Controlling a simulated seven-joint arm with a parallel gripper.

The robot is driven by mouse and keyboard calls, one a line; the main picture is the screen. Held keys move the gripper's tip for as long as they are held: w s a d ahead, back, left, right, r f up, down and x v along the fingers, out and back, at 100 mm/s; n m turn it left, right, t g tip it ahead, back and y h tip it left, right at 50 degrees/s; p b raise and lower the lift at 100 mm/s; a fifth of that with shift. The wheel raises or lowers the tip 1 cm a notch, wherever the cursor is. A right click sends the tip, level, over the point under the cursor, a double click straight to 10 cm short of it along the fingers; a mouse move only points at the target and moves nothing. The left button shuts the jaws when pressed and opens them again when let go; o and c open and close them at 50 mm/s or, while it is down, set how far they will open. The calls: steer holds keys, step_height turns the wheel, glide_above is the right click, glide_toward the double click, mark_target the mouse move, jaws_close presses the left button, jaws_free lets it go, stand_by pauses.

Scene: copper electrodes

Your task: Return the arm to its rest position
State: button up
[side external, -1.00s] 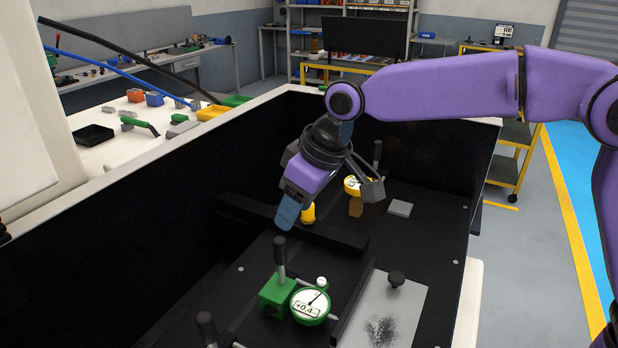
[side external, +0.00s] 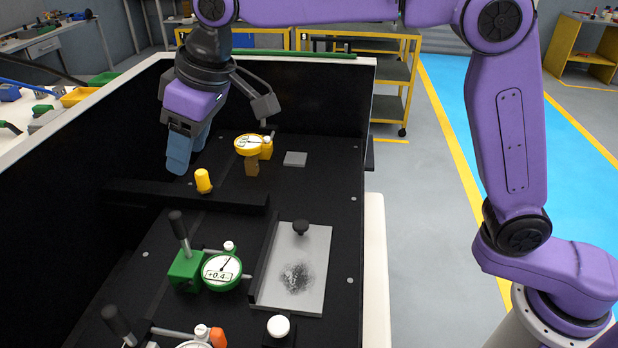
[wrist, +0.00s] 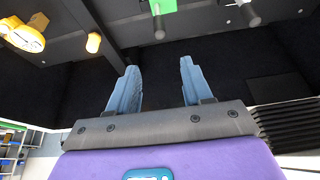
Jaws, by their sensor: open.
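My gripper (side external: 188,155) hangs at the far left inside the black-walled work box, above its floor, with its blue fingers pointing down. In the wrist view my gripper (wrist: 161,85) shows two blue fingers apart with nothing between them. A yellow post (side external: 203,181) stands just right of and below the fingers in the side view; it also shows in the wrist view (wrist: 93,43). My arm reaches in from the right side over the box.
A yellow dial gauge (side external: 249,146), a green dial gauge (side external: 221,271), a grey plate with a dark smudge (side external: 305,262) and a small grey square (side external: 295,159) are on the box floor. A black bar (side external: 190,194) crosses it. A white rim (side external: 60,132) edges the box.

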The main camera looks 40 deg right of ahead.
steer(key=s+d+f+n+g+h, duration=0.1)
steer(key=s+d+f, duration=0.3)
steer(key=s+d, duration=0.5)
steer(key=s+d+f+n+g+h, duration=0.1)
steer(key=s+d+f, duration=0.3)
steer(key=s+d, duration=0.6)
steer(key=s+d+f+n+g, duration=0.1)
steer(key=s+d+f, duration=0.4)
steer(key=s+d, duration=0.5)
steer(key=d, duration=0.4)
steer(key=shift+d+n+h, duration=0.3)
steer(key=shift+n+h, duration=0.1)
steer(key=shift+o, duration=0.5)
steer(key=shift+w, duration=0.15)
